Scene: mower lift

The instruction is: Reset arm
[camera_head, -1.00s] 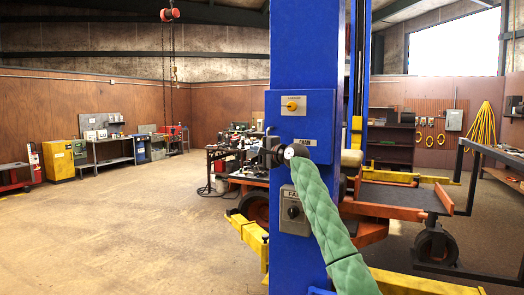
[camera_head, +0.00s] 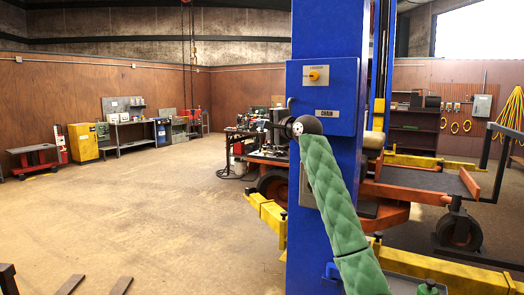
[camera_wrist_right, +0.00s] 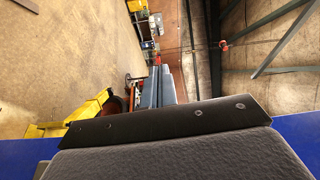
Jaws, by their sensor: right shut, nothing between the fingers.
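My right gripper (camera_head: 274,126) is at the end of my green-sleeved arm, which rises from the bottom of the head view. It points away from me, is shut and empty, and overlaps the left edge of the blue lift column (camera_head: 326,190) in the picture. It shows just below the left of the column's control box (camera_head: 341,85), which has a yellow knob and a "CHAIN" label. I cannot tell any contact with the column. The right wrist view shows a dark bar (camera_wrist_right: 165,124) and grey padding close up. My left gripper is not in view.
Workbenches and a yellow cabinet (camera_head: 83,142) line the far wall. The floor (camera_head: 130,215) at left is open. Dark bars (camera_head: 70,284) show at the bottom left.

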